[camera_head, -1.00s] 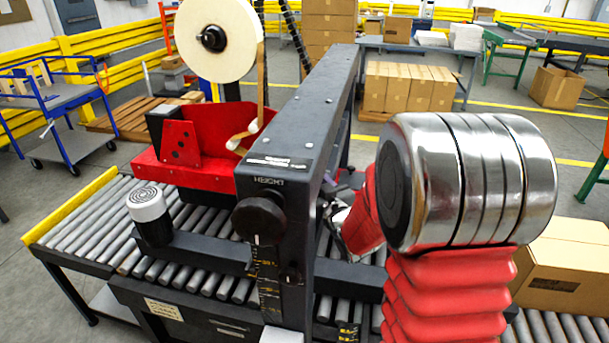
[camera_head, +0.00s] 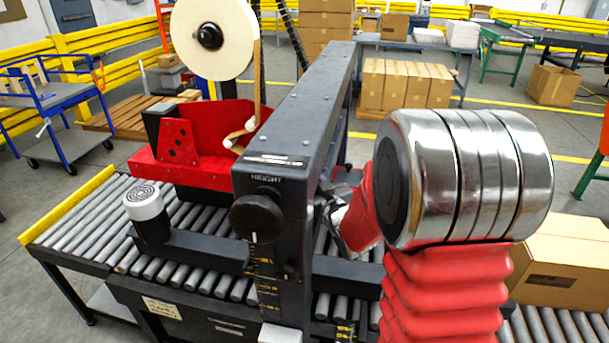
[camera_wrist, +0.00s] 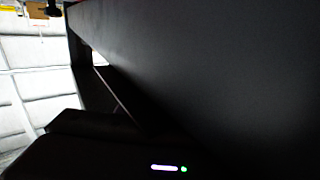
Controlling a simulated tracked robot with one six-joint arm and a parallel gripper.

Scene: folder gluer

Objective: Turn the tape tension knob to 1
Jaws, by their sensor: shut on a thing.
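The dark taping machine's arm (camera_head: 322,105) carries a black knob (camera_head: 257,217) marked HEIGHT, with a white pointer line up near its lower edge. A black hub knob (camera_head: 210,37) sits at the centre of the tape roll (camera_head: 190,60). No knob labelled tape tension can be read. My gripper (camera_head: 328,203) is right beside the machine's upright, right of the HEIGHT knob. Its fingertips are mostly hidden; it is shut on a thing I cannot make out. The wrist view shows a large dark surface (camera_wrist: 220,70) close to the camera.
A roller conveyor (camera_head: 90,225) runs under the machine. A red tape head (camera_head: 200,150) and a white-capped post (camera_head: 145,205) stand left of the upright. A carton (camera_head: 565,262) sits at the right. A blue cart (camera_head: 60,105) stands on the floor at the left.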

